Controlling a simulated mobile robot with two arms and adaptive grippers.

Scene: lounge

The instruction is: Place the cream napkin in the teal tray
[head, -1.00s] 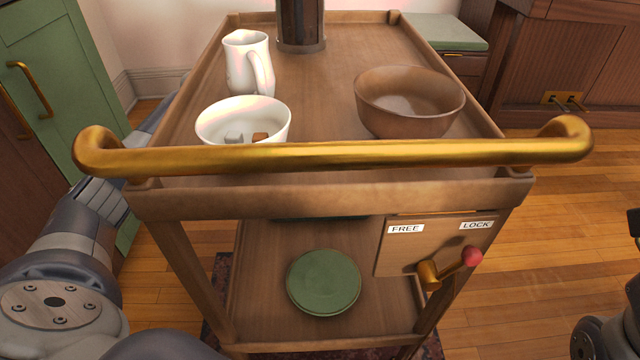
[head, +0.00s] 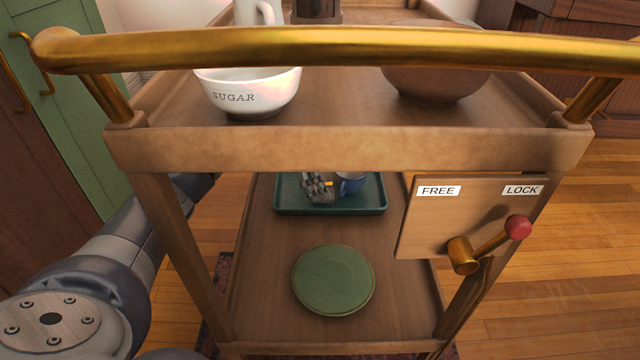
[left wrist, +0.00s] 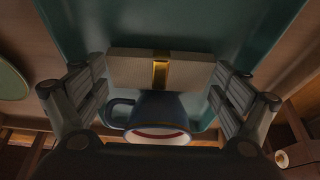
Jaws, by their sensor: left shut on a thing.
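The teal tray (head: 290,205) lies on the lower shelf of the wooden cart, towards its back. My left gripper (head: 318,187) is at the tray, left of a blue mug (head: 352,182). In the left wrist view the left gripper (left wrist: 160,78) is shut on the cream napkin (left wrist: 130,68), which has a gold band around its middle. The tray (left wrist: 75,25) fills the background there, and the mug (left wrist: 158,122) shows close to the napkin. I cannot tell whether the napkin touches the tray. In the head view the napkin is mostly hidden. My right gripper is not in view.
A green plate (head: 333,280) lies on the lower shelf in front of the tray. The cart's upper shelf (head: 350,150) and brass handle (head: 350,47) are above. A brake lever (head: 490,245) on a FREE/LOCK panel is at right. A sugar bowl (head: 248,95) and a brown bowl (head: 435,82) stand on top.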

